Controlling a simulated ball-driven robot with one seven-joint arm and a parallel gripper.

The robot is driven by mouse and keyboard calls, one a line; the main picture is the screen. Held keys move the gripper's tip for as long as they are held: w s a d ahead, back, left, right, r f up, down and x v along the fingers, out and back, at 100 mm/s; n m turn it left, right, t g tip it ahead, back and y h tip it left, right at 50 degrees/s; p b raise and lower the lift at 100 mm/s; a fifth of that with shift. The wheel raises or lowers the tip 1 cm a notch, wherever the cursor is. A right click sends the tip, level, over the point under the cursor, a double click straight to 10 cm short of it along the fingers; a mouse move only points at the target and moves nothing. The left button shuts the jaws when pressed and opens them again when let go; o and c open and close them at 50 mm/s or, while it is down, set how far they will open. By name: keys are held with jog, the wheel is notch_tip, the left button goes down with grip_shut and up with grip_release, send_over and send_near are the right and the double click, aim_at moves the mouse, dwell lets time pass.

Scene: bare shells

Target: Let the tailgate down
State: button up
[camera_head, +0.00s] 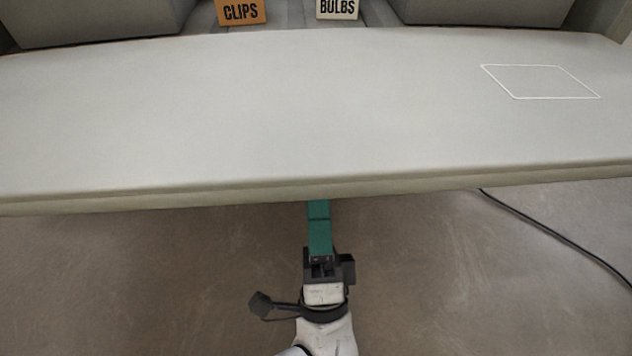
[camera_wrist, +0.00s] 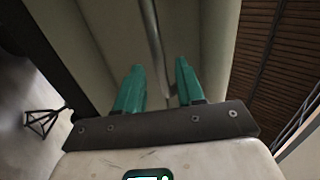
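The tailgate (camera_head: 290,115) is a wide pale panel across the head view, lying about flat, with its near edge towards me. My gripper (camera_head: 318,205) is at the middle of that near edge, and its green fingertips pass out of sight under it. In the wrist view my gripper (camera_wrist: 160,66) has its two green fingers apart, with no object between them. A pale panel surface (camera_wrist: 90,45) lies ahead of the fingers, with a long bar or seam running between them. I cannot tell whether the fingers touch the panel.
An orange CLIPS box (camera_head: 241,11) and a white BULBS box (camera_head: 338,9) stand beyond the panel. A thin white outline (camera_head: 540,82) marks its right part. A black cable (camera_head: 560,238) lies on the brown floor at right. A dark stand (camera_wrist: 45,120) shows at left in the wrist view.

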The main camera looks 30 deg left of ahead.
jog(key=v, duration=0.6)
dwell(0.4)
jog(key=w+d+f+n+g+h, duration=0.3)
jog(key=w+d+f+n+g, duration=0.2)
jog(key=w+f+n+g, duration=0.15)
jog(key=d+f+n+g+h+p, duration=0.1)
jog(key=d+f+n+g+h, duration=0.4)
jog(key=d+f, duration=0.65)
jog(key=s+d+f+g+h, duration=0.2)
jog(key=s+d+g+h, duration=0.25)
jog(key=s+d, duration=0.6)
jog(key=s+d+f+g+h, duration=0.25)
jog(key=s+d+g, duration=0.25)
jog(key=s+d, duration=0.55)
notch_tip(320, 180, up, 39)
jog(key=w+d+p, duration=0.1)
jog(key=w+p, duration=0.1)
jog(key=p, duration=3.6)
jog(key=shift+m, duration=0.35)
